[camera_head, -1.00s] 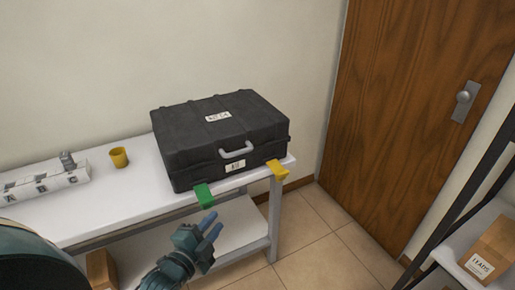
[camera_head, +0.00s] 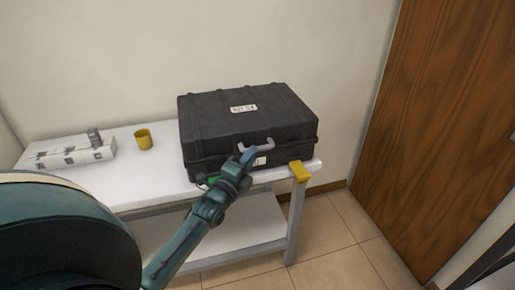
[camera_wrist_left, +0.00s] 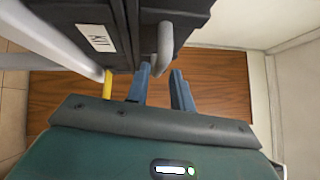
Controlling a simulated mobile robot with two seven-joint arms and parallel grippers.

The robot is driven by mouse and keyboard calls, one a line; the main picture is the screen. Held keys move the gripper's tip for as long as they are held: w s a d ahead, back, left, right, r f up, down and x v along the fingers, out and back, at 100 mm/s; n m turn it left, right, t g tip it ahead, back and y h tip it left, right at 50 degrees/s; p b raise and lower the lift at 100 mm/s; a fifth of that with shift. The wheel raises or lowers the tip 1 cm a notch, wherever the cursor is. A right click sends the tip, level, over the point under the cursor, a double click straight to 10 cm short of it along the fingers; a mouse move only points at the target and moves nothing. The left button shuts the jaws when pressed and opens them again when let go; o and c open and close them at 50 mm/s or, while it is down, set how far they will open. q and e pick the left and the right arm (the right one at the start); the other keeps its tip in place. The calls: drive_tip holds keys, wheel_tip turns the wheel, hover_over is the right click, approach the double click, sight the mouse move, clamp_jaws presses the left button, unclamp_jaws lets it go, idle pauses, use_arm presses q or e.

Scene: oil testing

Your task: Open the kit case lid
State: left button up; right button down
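The black kit case (camera_head: 248,118) sits on the white bench with its lid shut. Its grey handle (camera_head: 255,143) is on the front face, and a white label is on top. In the left wrist view the case (camera_wrist_left: 95,12) fills the top left, with the handle (camera_wrist_left: 165,45) just beyond the fingertips. My left gripper (camera_head: 252,153) is at the front of the case by the handle. In the left wrist view its two blue fingers (camera_wrist_left: 161,72) are apart, with the handle's end near the gap; I cannot tell if they touch. My right gripper is not in view.
A yellow cup (camera_head: 143,139) and a white block rack (camera_head: 70,153) stand left of the case on the bench (camera_head: 150,180). A yellow clip (camera_head: 300,171) is on the bench's front right corner. A wooden door (camera_head: 455,130) is at right.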

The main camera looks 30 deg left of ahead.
use_arm(q)
drive_tip(key=shift+w+a+r, duration=0.1)
drive_tip(key=shift+w+r, duration=0.05)
drive_tip(key=shift+w, duration=0.95)
drive_tip(key=shift+w+a+r, duration=0.1)
drive_tip(key=shift+w, duration=0.95)
clamp_jaws()
